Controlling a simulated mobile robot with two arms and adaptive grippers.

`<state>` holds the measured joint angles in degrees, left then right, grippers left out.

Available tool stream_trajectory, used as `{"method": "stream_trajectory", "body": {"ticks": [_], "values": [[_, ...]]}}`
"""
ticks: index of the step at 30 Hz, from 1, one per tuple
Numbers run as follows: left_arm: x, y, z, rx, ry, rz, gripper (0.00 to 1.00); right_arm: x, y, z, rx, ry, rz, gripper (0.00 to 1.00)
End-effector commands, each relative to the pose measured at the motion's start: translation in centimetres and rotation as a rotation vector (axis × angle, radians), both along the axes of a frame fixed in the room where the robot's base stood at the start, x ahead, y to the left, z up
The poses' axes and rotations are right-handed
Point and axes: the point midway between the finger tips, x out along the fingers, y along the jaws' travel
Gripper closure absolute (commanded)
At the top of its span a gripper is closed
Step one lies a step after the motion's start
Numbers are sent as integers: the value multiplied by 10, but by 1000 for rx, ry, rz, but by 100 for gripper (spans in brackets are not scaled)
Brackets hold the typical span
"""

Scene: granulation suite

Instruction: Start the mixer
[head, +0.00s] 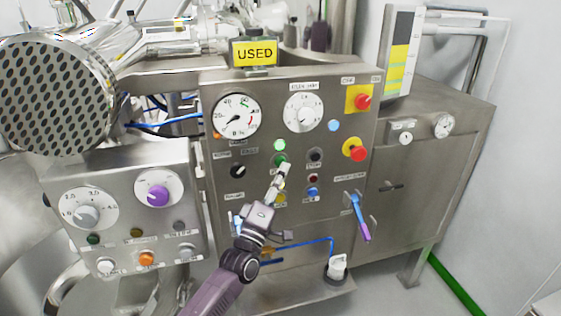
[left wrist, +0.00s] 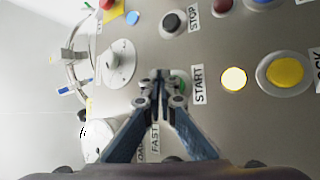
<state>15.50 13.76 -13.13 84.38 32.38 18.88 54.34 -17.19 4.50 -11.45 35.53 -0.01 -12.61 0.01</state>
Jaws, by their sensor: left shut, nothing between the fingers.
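The mixer's steel control panel (head: 340,200) stands in front of me in the head view. On it a green button (head: 281,160) sits just below a lit green lamp (head: 280,145). My left gripper (head: 285,168) is shut and empty, its tips at the lower edge of that button. In the left wrist view the shut fingertips (left wrist: 161,76) overlap the green button (left wrist: 182,82), which is partly hidden beside the START label (left wrist: 198,85). Whether they touch it I cannot tell. The black STOP button (left wrist: 174,22) is close by. My right gripper is out of view.
Red emergency buttons (head: 362,101) on yellow plates are at the panel's right. A lit yellow lamp (left wrist: 233,80) and a yellow button (left wrist: 284,72) lie beside START. A blue-purple lever (head: 360,218) sticks out lower right. A second panel (head: 120,205) with dials stands left.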

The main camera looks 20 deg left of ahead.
Motion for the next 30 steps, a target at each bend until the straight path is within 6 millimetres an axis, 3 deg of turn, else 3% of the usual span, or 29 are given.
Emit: {"method": "stream_trajectory", "body": {"ticks": [8, 21, 30], "values": [[-2, -2, 0, 0, 0, -1, 100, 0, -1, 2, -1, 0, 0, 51], [-36, -25, 1, -1, 1, -1, 100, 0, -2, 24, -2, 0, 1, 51], [-41, -28, 0, 1, 0, 0, 100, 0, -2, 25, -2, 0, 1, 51]]}}
